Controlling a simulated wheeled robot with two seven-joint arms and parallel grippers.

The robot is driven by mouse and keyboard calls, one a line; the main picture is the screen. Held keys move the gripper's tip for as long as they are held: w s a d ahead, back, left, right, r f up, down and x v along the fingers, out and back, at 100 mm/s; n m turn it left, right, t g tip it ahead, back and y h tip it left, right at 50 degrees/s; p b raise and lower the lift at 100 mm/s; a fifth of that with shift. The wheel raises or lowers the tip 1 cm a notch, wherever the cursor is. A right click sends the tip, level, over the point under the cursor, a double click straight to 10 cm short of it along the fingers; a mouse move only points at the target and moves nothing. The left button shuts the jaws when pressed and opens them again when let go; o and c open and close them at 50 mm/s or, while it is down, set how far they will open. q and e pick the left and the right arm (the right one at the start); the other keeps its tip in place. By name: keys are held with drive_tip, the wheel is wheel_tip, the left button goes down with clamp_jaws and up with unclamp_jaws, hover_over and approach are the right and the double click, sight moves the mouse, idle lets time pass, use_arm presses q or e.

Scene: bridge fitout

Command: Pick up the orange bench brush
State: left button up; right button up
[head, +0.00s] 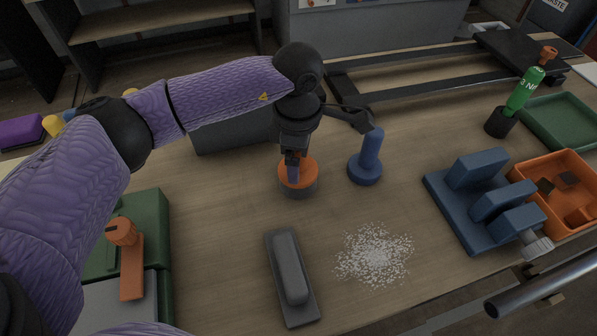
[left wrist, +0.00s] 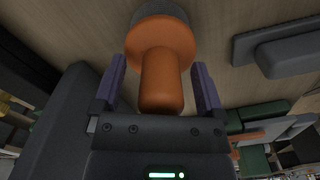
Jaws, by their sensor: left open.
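The orange bench brush (head: 307,171) stands upright on the wooden table, with a round orange body over a dark grey base. In the left wrist view the brush (left wrist: 161,78) shows its orange handle pointing toward my palm. My left gripper (head: 294,165) is directly above the brush, pointing down. In the left wrist view my left gripper (left wrist: 160,86) is open, with one purple finger on each side of the handle. A gap shows between the handle and each finger. In the head view the gripper hides most of the handle. My right gripper is not in view.
A blue upright-handled tool (head: 367,160) stands close right of the brush. A grey block (head: 290,272) and white granules (head: 375,254) lie nearer. A blue fixture (head: 478,195) and orange bin (head: 538,194) are right. A grey box (head: 232,137) stands behind left.

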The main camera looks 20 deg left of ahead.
use_arm(q)
drive_tip(key=shift+r, duration=0.1)
drive_tip(key=shift+c, duration=0.9)
drive_tip(key=c, duration=1)
clamp_jaws()
drive_tip(key=shift+r, duration=0.35)
wheel_tip(320, 180, up, 9)
drive_tip(key=p, duration=0.2)
drive_tip(key=shift+p, duration=0.35)
drive_tip(key=shift+r, duration=0.2)
drive_tip(key=m, duration=0.1)
drive_tip(key=s+m, duration=0.1)
drive_tip(key=shift+a+f+m, duration=0.15)
drive_tip(key=shift+m, duration=0.15)
drive_tip(key=s+a+f+m, duration=0.1)
drive_tip(key=s+m, duration=0.5)
drive_tip(key=m, duration=1)
drive_tip(key=shift+s+a+f+m, duration=0.3)
drive_tip(key=shift+a+f+m, duration=0.1)
drive_tip(key=shift+a, duration=0.1)
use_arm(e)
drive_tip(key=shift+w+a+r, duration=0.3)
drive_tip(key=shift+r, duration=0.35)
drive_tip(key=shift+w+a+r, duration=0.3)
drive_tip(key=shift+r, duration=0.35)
